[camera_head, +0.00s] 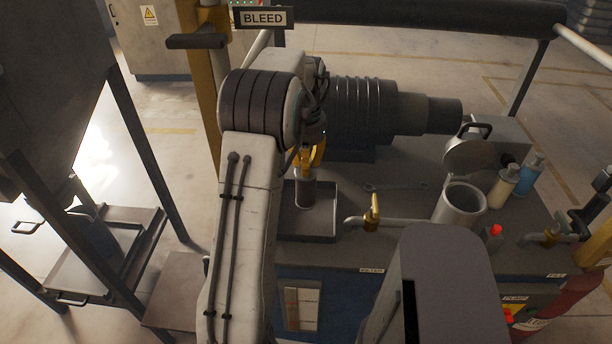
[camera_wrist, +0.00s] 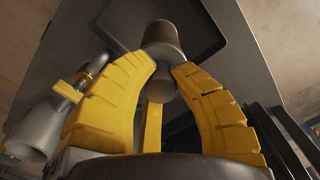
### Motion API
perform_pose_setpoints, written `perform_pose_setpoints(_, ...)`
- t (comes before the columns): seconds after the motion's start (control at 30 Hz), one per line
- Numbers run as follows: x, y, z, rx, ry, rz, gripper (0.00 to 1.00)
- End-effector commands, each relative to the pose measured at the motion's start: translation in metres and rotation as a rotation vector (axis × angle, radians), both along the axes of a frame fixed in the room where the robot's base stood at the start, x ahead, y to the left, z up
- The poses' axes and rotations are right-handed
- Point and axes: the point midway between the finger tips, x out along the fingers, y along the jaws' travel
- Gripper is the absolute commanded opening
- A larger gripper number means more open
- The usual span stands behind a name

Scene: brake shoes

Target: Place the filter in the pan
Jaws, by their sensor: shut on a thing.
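The filter (camera_head: 305,193) is a small cylinder with a brown body and a grey end, upright in the head view. My gripper (camera_head: 311,155) holds it from above with yellow fingers. In the wrist view my gripper (camera_wrist: 164,66) is closed around the grey end, and the brown part of the filter (camera_wrist: 162,34) points away from the fingers. The pan (camera_head: 307,238) is a shallow dark square tray directly below the filter. In the wrist view the pan (camera_wrist: 207,36) lies behind the filter. I cannot tell whether the filter touches the pan floor.
A pipe with a yellow-handled valve (camera_head: 373,211) stands right of the pan. Beyond it are an open metal canister (camera_head: 463,205) with a raised lid (camera_head: 469,156) and several bottles (camera_head: 503,187). A wrench (camera_head: 395,187) lies on the bench.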

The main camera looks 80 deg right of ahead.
Motion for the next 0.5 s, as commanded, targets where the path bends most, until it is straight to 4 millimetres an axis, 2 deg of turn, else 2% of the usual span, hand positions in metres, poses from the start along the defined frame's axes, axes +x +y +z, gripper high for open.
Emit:
perform_pose_setpoints(0.3, 0.000, 0.000, -0.033, 0.001, 0.000, 0.000, 0.00)
perform_pose_setpoints(0.5, 0.000, 0.000, -0.038, -0.001, 0.000, 0.000, 0.00)
